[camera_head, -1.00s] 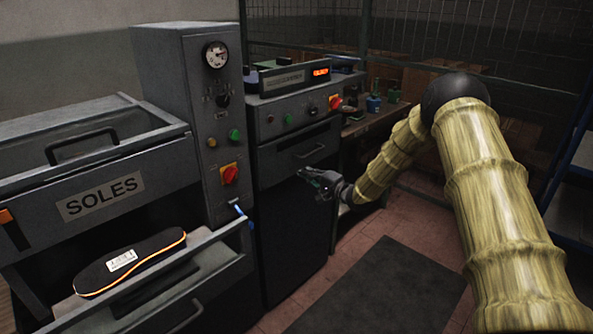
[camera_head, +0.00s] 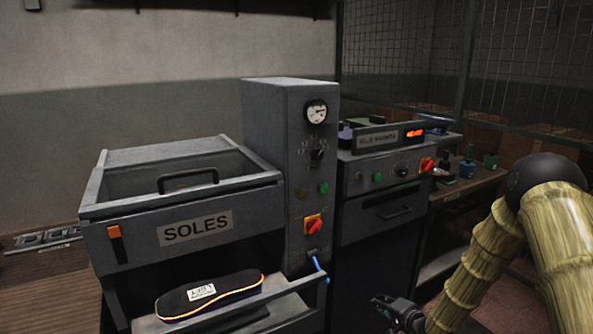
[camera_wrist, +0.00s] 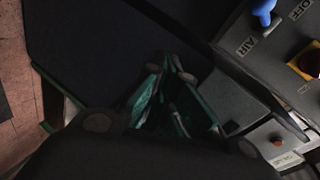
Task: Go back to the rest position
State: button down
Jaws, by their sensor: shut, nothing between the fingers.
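My gripper (camera_head: 384,303) is at the lower right of the head view, in front of the dark cabinet front and to the right of the sole machine. Its fingers are shut and empty, and it touches nothing that I can see. In the wrist view my gripper (camera_wrist: 178,70) points at a dark surface, with its greenish fingers close together. The black sole (camera_head: 210,294) with an orange edge and a white label lies on the pulled-out tray (camera_head: 290,290) of the machine marked SOLES (camera_head: 195,228).
A second machine (camera_head: 385,185) with a lit red display stands to the right.

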jog(key=s+a+f+n+g+h, duration=0.1)
jog(key=s+a+f+g, duration=0.1)
jog(key=s+f, duration=0.45)
jog(key=s+a+f+n+g+h, duration=0.1)
jog(key=s+a+f+n+g, duration=0.15)
jog(key=s, duration=0.75)
jog(key=s+a+f+n+g+h, duration=0.1)
jog(key=s+f+g, duration=0.1)
jog(key=s+f, duration=0.55)
jog(key=s+r+n+g+h+p, duration=0.1)
jog(key=s+n+g, duration=0.4)
jog(key=s, duration=2.4)
jog(key=shift+s+d+g+h+p, duration=0.2)
jog(key=shift+s+g+h+p, duration=0.15)
jog(key=shift+g+h, duration=0.35)
jog(key=shift+n, duration=0.25)
